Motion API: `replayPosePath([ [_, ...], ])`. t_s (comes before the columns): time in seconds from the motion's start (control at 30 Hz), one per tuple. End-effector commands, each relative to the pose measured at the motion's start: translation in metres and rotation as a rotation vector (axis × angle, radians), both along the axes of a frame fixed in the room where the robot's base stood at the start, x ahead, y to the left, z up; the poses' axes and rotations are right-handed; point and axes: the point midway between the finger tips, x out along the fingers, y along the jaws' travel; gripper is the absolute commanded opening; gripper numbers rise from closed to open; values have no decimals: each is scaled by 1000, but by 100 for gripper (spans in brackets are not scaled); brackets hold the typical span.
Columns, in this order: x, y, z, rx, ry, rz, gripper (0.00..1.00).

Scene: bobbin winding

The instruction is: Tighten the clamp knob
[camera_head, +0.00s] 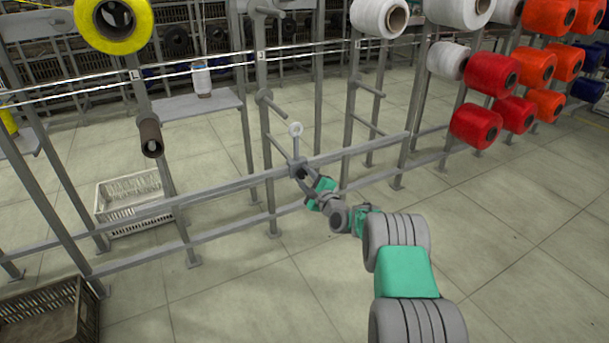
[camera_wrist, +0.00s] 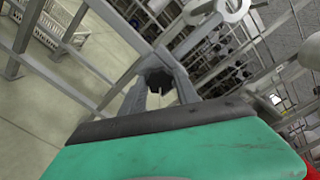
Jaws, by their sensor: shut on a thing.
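The clamp knob (camera_wrist: 157,78) is a small dark piece between my two grey fingertips in the wrist view. In the head view the dark clamp (camera_head: 298,167) sits on the grey horizontal rail, at the foot of a short upright rod with a pale ring on top (camera_head: 295,130). My gripper (camera_head: 301,173) reaches the clamp from the front right and is shut on the knob. The fingertips (camera_wrist: 160,86) hide the knob's sides, and its thread cannot be seen. The ring also shows near the top of the wrist view (camera_wrist: 200,10).
The grey rack posts (camera_head: 262,110) and the long rail (camera_head: 370,150) surround my gripper closely. Yellow (camera_head: 82,22), white and red spools (camera_head: 478,126) hang on the rack. A pale crate (camera_head: 132,204) and a brown crate (camera_head: 50,318) stand left. Floor at the right is clear.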

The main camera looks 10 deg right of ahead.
Motion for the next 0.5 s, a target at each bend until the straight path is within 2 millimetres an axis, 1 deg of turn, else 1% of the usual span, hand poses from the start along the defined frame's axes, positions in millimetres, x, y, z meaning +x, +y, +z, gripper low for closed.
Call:
replayPosePath([
  [0.5,0,0,2,458,148,1,0],
])
